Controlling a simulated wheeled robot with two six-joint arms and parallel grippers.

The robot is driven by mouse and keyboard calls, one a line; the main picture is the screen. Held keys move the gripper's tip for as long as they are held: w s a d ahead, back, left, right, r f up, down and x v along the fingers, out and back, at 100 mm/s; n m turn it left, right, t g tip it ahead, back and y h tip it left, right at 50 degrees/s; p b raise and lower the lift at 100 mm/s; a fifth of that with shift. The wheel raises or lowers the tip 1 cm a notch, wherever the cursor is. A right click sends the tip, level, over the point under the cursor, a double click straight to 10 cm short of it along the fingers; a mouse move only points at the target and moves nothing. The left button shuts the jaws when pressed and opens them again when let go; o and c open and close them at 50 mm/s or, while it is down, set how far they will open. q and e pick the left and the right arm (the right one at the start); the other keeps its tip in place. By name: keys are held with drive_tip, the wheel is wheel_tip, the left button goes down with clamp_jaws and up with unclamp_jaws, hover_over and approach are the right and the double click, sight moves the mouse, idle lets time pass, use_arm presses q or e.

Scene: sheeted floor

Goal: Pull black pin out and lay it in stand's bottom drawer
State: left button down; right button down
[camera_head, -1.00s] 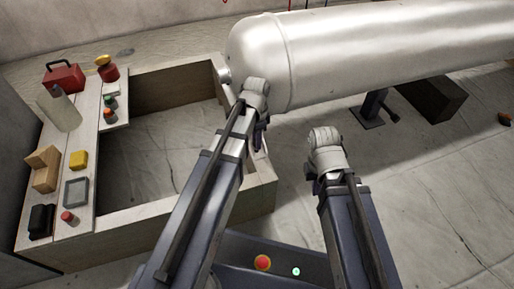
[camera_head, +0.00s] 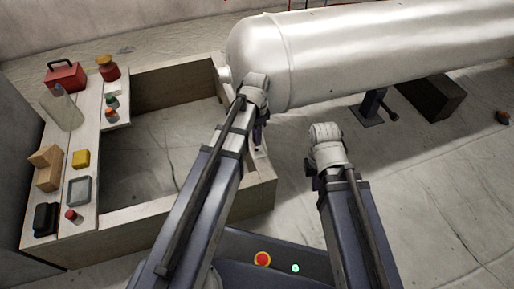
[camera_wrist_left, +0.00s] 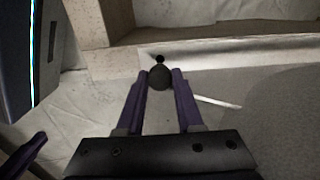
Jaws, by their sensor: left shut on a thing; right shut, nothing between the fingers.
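My left gripper (camera_head: 258,134) points down by the right side of the wooden frame, largely hidden by its wrist in the head view. In the left wrist view its two purple fingers (camera_wrist_left: 160,85) are closed on a dark round knob, which looks like the head of the black pin (camera_wrist_left: 160,78). A small dark spot lies just beyond the knob on a pale ledge; I cannot tell whether the pin is seated there. My right gripper is mostly hidden under its wrist; a purple tip (camera_wrist_left: 28,150) at lower left appears to be it, shut and empty. No drawer is clearly visible.
A large white tank (camera_head: 370,55) lies across the back. The wooden frame (camera_head: 170,219) carries a red toolbox (camera_head: 66,75), a yellow block (camera_head: 81,158) and other small items on its left. A dark box (camera_head: 432,100) stands under the tank. The right-hand floor is mostly clear.

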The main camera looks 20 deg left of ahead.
use_arm(q)
drive_tip(key=shift+r+p, duration=1.9)
drive_tip(key=shift+r, duration=0.05)
drive_tip(key=shift+r, duration=0.1)
wheel_tip(320, 180, up, 47)
drive_tip(key=p, duration=4.7)
drive_tip(key=shift+r+p, duration=0.2)
drive_tip(key=shift+p, duration=0.1)
